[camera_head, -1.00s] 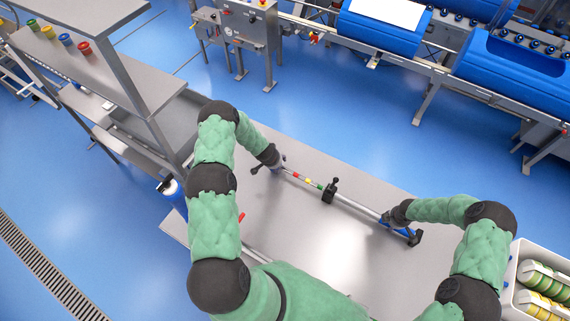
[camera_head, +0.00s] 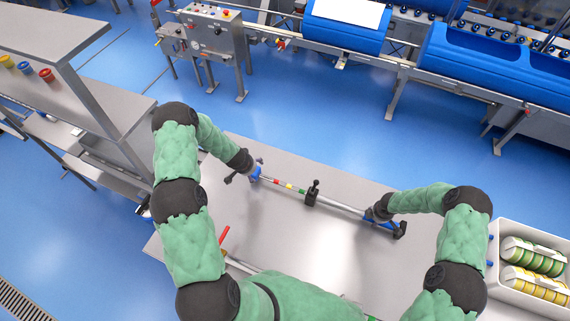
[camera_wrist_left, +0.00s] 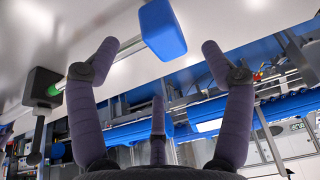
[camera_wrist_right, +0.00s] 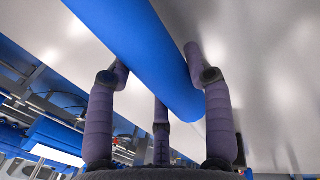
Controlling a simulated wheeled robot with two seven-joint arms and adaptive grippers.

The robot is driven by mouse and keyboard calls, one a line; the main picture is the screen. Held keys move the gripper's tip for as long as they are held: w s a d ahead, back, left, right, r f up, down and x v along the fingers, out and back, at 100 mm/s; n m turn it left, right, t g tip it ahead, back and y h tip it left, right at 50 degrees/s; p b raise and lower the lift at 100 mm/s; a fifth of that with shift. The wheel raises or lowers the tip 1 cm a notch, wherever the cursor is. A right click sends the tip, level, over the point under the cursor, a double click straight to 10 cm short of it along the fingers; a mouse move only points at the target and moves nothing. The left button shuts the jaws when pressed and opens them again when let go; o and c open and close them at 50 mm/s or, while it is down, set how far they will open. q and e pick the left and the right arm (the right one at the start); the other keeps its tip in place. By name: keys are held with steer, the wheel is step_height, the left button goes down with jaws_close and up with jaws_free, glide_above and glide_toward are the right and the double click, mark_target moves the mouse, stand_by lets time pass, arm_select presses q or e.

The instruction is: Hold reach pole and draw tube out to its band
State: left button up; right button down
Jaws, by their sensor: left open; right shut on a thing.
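The reach pole (camera_head: 340,204) lies diagonally above the grey table, with a black knobbed clamp (camera_head: 312,198) near its middle. Red, yellow and green marks (camera_head: 289,185) show on the thin tube left of the clamp. My left gripper (camera_head: 250,169) is open by the pole's left end. In the left wrist view a blue block (camera_wrist_left: 163,30) shows between its spread fingers, apart from both. A black fitting (camera_wrist_left: 41,87) with a green band beside it shows left there. My right gripper (camera_head: 381,212) is shut on the pole's blue grip (camera_wrist_right: 140,45), near its black right end (camera_head: 400,230).
The grey table (camera_head: 275,225) is mostly clear in front of the pole. A red-tipped item (camera_head: 224,234) is by my left arm. A white crate (camera_head: 493,262) with green and yellow rolls stands at the right. A steel shelf (camera_head: 60,45) rises at the left.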

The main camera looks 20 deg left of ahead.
arm_select(q)
steer(key=shift+v, duration=2.55)
arm_select(e)
steer(key=shift+c, duration=2.1)
jaws_free()
steer(key=shift+r, duration=0.1)
step_height(320, 180, up, 12)
steer(key=s, duration=0.2)
steer(key=shift+s+f, duration=0.15)
steer(key=shift+f, duration=0.05)
arm_select(q)
steer(key=shift+f, duration=0.1)
arm_select(e)
steer(key=shift+f, duration=0.1)
